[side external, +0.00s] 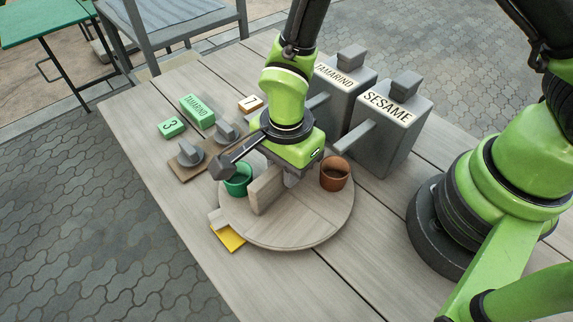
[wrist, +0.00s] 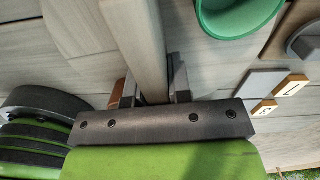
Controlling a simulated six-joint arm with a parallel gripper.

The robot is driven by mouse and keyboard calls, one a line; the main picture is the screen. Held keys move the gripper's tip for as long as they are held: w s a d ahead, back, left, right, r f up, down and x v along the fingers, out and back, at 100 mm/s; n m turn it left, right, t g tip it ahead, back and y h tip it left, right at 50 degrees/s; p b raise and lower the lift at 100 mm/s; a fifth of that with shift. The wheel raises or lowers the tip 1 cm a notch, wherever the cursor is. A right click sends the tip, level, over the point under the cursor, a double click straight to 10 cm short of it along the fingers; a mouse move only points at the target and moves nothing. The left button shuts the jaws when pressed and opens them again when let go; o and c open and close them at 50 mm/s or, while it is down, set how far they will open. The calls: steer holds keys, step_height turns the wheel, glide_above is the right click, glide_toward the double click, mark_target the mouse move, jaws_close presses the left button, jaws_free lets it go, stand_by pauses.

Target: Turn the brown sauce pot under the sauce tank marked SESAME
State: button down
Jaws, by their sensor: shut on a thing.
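The brown sauce pot (side external: 334,174) stands on the right side of the round wooden turntable (side external: 310,232), near the tip of the spout of the grey SESAME tank (side external: 388,135). I cannot tell if it is exactly beneath that spout. A green pot (side external: 238,180) stands on the turntable's left side. An upright wooden bar (side external: 266,189) rises from the turntable between the pots. My gripper (side external: 290,178) is low over the turntable, its fingers partly hidden. In the wrist view, the fingers (wrist: 156,88) are shut on the bar (wrist: 138,40). The green pot's rim (wrist: 238,18) shows there too.
A grey TAMARIND tank (side external: 340,90) stands left of the SESAME tank. Two grey knobs (side external: 190,153) sit on a board behind the green pot. Green tiles (side external: 197,110) and a numbered tile (side external: 250,104) lie beyond. A yellow patch (side external: 230,239) lies by the turntable's tab (side external: 217,218).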

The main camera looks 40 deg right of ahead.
steer(key=c, duration=1)
jaws_free()
steer(key=shift+c, duration=0.2)
steer(key=shift+r, duration=0.15)
step_height(320, 180, up, 9)
steer(key=shift+r, duration=0.35)
